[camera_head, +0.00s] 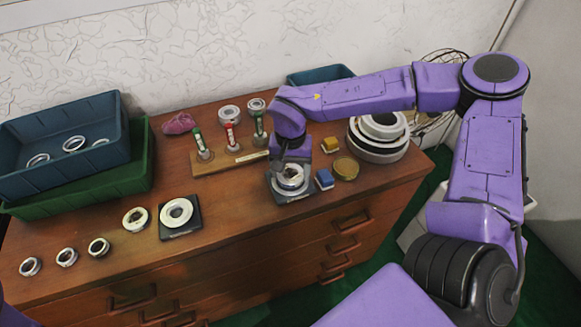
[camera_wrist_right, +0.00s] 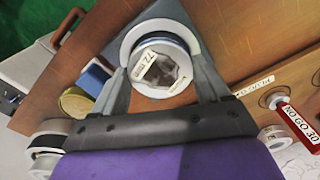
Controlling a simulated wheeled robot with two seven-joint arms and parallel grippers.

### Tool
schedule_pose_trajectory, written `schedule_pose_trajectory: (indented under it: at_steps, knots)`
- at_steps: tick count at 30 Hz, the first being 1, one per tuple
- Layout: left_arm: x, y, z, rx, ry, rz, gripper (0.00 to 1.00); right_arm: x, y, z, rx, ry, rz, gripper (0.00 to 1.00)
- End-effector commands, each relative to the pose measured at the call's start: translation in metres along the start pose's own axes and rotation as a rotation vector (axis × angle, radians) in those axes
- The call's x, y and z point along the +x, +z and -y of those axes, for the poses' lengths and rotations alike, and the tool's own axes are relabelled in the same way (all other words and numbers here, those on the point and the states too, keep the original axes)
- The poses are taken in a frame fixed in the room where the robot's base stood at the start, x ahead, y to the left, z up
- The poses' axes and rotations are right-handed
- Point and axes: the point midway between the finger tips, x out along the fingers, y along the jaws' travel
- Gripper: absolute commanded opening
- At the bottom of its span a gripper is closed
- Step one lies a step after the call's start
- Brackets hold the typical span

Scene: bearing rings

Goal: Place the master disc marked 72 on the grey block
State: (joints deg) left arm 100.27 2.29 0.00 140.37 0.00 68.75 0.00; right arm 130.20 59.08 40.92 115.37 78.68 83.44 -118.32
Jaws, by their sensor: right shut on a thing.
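The master disc marked 72 (camera_wrist_right: 157,70) is a short metal ring with a white label reading 72 mm. It sits between the fingers of my right gripper (camera_wrist_right: 165,75), which is shut on it. In the head view my right gripper (camera_head: 291,172) points down at a dark grey block (camera_head: 279,199). The ring-shaped disc (camera_head: 290,183) shows over that block; whether it touches is hidden by the gripper. A white ring edge (camera_wrist_right: 150,27) shows around the disc's far side. A second dark block (camera_head: 183,234) carries a white ring (camera_head: 176,212). My left gripper is out of view.
A wooden rack (camera_head: 222,162) with green and red handled gauges stands behind the block. Blue (camera_head: 325,179) and yellow (camera_head: 330,144) blocks and a gold tin (camera_head: 346,168) are close at right. Stacked rings (camera_head: 378,140) stand farther right. Bins (camera_head: 62,140) fill the left rear.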

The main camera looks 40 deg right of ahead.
Motion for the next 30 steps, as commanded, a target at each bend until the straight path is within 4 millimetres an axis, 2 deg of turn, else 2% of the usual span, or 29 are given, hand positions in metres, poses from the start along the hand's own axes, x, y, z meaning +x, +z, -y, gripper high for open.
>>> schedule_pose_trajectory:
  at_steps: [11, 12, 13, 19, 22, 26, 30]
  knots:
    - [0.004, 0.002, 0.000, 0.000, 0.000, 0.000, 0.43, 0.011, 0.000, 0.000, -0.001, -0.001, -0.001, 0.23]
    - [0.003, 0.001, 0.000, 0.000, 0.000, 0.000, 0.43, 0.010, 0.000, 0.000, -0.001, -0.001, -0.001, 0.89]
    - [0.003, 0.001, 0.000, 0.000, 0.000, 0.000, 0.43, 0.010, 0.000, 0.000, -0.001, -0.001, -0.001, 0.98]
    - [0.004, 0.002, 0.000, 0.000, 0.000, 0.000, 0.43, 0.011, 0.000, 0.000, -0.001, 0.001, 0.000, 1.00]
    - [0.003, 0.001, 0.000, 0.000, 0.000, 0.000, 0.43, 0.004, -0.001, 0.000, 0.000, -0.001, -0.002, 1.00]
    - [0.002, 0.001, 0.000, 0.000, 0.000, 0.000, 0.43, -0.023, -0.001, 0.001, 0.000, -0.005, -0.005, 1.00]
    - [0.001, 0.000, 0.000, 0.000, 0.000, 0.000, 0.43, -0.057, -0.001, 0.001, 0.000, -0.003, -0.005, 1.00]
